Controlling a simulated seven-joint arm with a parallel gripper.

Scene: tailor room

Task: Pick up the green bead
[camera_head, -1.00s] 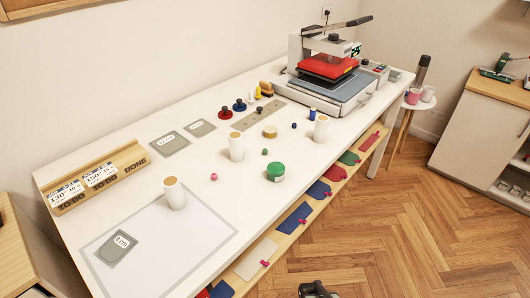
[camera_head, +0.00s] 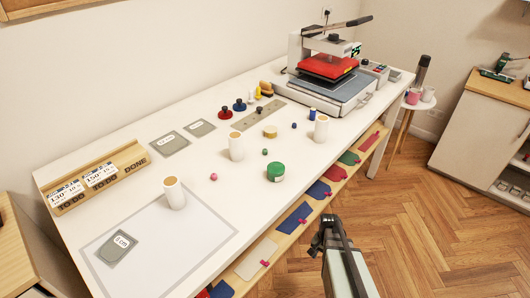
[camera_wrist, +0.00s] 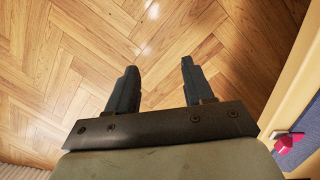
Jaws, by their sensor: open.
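The green bead (camera_head: 265,152) is a tiny dark green dot on the white table in the head view. It lies between a white cylinder with a tan top (camera_head: 236,146) and a green round jar (camera_head: 276,172). My gripper (camera_head: 327,222) is in front of the table's front edge, over the floor, well apart from the bead. In the wrist view my gripper (camera_wrist: 158,82) shows two dark fingers spread wide with only wood floor between them. The bead is not in the wrist view.
A pink bead (camera_head: 214,177) and a blue bead (camera_head: 294,126) lie nearby. Other white cylinders stand at the left (camera_head: 174,194) and right (camera_head: 321,128). A heat press (camera_head: 328,80) stands at the back right. A shelf with coloured cloths (camera_head: 262,257) runs below the front edge.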

